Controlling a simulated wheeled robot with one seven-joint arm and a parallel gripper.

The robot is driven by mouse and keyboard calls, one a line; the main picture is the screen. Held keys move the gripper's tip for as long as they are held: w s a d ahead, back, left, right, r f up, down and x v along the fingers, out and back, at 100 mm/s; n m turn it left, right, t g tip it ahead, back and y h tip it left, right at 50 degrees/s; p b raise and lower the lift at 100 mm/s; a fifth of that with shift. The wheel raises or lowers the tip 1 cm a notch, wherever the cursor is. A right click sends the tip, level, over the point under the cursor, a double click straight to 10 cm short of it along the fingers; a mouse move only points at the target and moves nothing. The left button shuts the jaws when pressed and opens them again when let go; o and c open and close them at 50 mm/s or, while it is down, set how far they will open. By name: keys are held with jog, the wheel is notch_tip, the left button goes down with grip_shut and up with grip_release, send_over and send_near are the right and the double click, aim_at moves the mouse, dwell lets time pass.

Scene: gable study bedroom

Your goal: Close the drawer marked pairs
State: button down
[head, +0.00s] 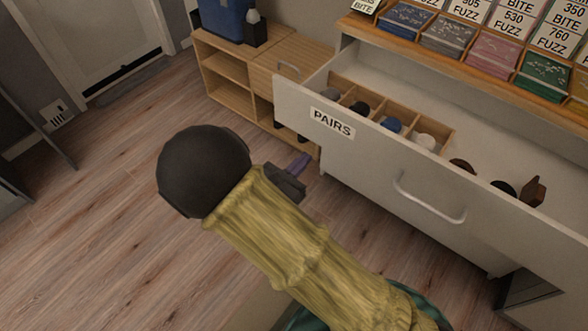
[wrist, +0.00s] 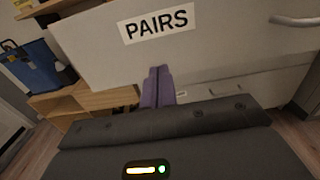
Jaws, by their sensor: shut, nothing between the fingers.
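The drawer marked PAIRS (head: 370,166) is white and stands pulled well out of the dresser. Its front carries the label PAIRS (head: 332,122) and a pale bar handle (head: 430,200). Inside, a wooden divider (head: 433,130) holds several dark, blue and pale rolled items, and more dark things lie to the right. My gripper (head: 299,163) is in front of the drawer's left part, below the label. In the wrist view its purple fingers (wrist: 158,88) are together and empty, pointing at the drawer front (wrist: 215,50) under the label. Whether they touch it I cannot tell.
A low wooden shelf (head: 225,75) with a blue container (head: 222,18) stands left of the drawer. Boxes of coloured cards (head: 497,52) and word signs sit on the dresser top (head: 455,58). The wooden floor (head: 90,210) at the left is clear.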

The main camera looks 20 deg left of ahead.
aim_at(330, 133)
jog(key=b+x, duration=0.1)
jog(key=x, duration=0.8)
